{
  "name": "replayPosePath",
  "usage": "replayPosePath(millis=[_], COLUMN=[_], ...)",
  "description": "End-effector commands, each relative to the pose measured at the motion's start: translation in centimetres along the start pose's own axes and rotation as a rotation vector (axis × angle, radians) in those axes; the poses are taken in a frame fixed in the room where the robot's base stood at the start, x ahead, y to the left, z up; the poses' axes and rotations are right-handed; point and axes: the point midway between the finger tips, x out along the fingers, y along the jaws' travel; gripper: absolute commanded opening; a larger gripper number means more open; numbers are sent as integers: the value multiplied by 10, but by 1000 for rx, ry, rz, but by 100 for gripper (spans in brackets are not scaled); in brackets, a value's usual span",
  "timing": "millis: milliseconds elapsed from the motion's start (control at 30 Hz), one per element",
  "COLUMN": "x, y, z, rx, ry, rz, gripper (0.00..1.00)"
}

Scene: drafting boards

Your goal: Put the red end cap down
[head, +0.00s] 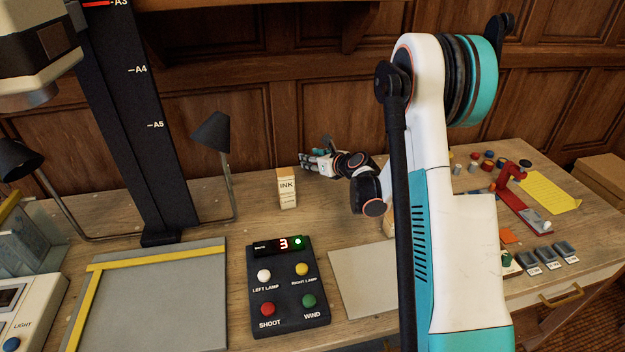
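My gripper (306,162) is at the back of the wooden table, pointing left, just behind and right of the ink box. It is small and seen from the side, so I cannot tell whether its fingers are open or shut. No red end cap can be made out at the fingers. Several small round pieces stand at the back right of the table, and some are red, such as one red piece (488,154). I cannot tell whether any of these is the red end cap. My arm hides part of the table's middle right.
An ink box (287,190) stands upright near the gripper. A dark button panel (283,318) showing 3 is in front. A grey board (150,300) lies left, beside a black column (140,120). A red tool (520,200), yellow sheet (550,192) and small labelled trays (547,256) are right.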

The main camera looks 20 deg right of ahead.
Motion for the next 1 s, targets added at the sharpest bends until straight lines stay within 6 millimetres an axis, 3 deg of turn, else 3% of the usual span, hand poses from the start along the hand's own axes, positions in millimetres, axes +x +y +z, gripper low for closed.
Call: replayPosePath(millis=[33, 267, 533, 933, 967, 1000], x=[4, 8, 22, 24, 24, 24], y=[0, 0, 0, 0, 0, 0], z=[-9, -20, -54, -58, -58, -57], rx=[0, 0, 0, 0, 0, 0], ry=[0, 0, 0, 0, 0, 0], rz=[0, 0, 0, 0, 0, 0], gripper=[12, 12, 12, 12, 41, 50])
